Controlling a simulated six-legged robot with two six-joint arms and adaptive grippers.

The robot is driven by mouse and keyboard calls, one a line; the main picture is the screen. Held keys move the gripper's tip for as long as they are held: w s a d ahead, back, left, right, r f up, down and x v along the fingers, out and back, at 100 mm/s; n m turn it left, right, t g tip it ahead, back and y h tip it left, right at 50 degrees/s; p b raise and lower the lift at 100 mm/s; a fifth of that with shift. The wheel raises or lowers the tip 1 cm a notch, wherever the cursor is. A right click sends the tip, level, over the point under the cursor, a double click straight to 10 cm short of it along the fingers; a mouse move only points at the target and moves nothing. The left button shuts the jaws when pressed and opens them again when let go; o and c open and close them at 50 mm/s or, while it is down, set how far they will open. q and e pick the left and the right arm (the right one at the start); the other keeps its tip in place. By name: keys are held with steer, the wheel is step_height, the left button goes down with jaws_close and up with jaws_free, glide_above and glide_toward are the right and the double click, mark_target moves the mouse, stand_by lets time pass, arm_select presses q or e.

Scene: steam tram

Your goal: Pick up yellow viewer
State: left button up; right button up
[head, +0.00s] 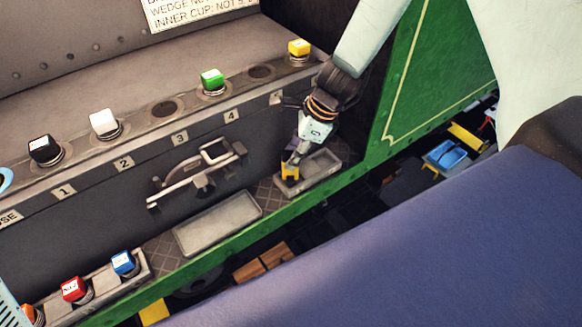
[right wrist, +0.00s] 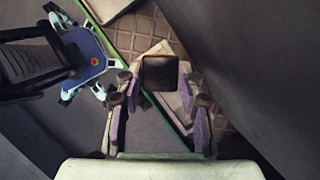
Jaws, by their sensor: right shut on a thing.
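My left gripper is not in view.
A yellow-topped block (head: 299,47), a green one (head: 212,80), a white one (head: 104,122) and a black one (head: 45,149) stand on the upper ledge. A latch handle (head: 190,182) sticks out below it. A larger tray (head: 218,224) lies left of the small one.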

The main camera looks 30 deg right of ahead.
steer(key=shift+w, duration=0.1)
jaws_close()
steer(key=shift+w+d+f, duration=0.1)
steer(key=shift+d, duration=0.05)
